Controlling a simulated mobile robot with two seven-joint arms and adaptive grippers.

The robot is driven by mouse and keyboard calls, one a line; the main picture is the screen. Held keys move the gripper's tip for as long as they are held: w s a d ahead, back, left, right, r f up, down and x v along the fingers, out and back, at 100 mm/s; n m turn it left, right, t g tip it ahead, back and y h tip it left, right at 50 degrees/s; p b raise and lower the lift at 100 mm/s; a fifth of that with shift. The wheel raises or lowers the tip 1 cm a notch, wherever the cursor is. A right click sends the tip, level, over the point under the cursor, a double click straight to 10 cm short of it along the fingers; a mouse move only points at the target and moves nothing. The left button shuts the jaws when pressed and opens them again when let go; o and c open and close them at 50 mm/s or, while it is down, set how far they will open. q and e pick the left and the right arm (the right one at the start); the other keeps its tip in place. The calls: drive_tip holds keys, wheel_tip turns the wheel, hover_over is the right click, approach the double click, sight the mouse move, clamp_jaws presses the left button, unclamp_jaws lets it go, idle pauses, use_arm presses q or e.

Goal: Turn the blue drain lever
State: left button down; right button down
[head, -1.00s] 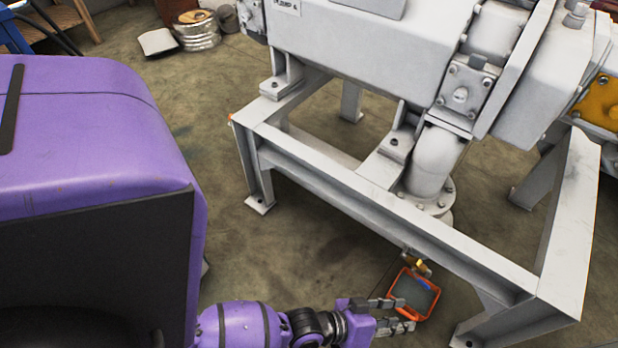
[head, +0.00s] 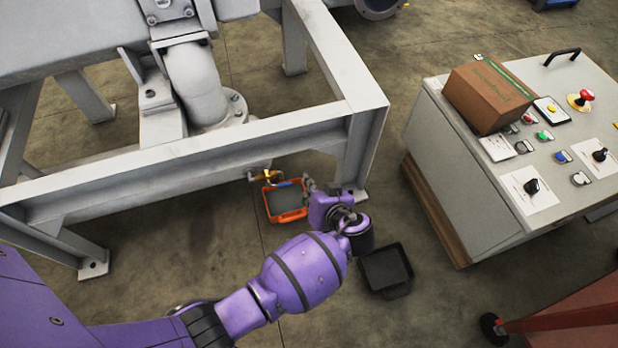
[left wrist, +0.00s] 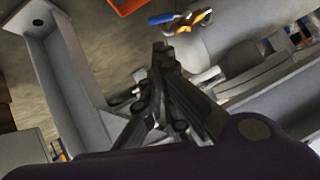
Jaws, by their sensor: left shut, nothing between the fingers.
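The blue drain lever (head: 283,184) sits on a small brass valve (head: 265,175) below the grey frame beam, above an orange tray. In the left wrist view the blue lever (left wrist: 161,18) and brass valve (left wrist: 190,20) are near the top, just beyond the fingers. My left gripper (head: 309,184) is close to the right of the lever. In the left wrist view its fingers (left wrist: 160,48) are together with nothing between them, and a gap shows between the fingertips and the lever. My right gripper is not in view.
The orange tray (head: 270,213) stands on the floor under the valve. The grey frame (head: 160,175) has a leg just right of the valve. A black bin (head: 370,254) lies on the floor nearby. A control console (head: 440,150) with a cardboard box (head: 490,95) stands at right.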

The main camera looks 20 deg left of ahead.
sight(280, 184)
use_arm(q)
drive_tip(key=b+x, duration=0.6)
drive_tip(key=x, duration=0.6)
drive_tip(key=shift+a+f+n+y+b, duration=0.2)
drive_tip(key=shift+a+n+y+b, duration=0.05)
drive_tip(key=shift+n+y+b, duration=0.05)
drive_tip(key=shift+s, duration=0.1)
drive_tip(key=shift+s, duration=0.1)
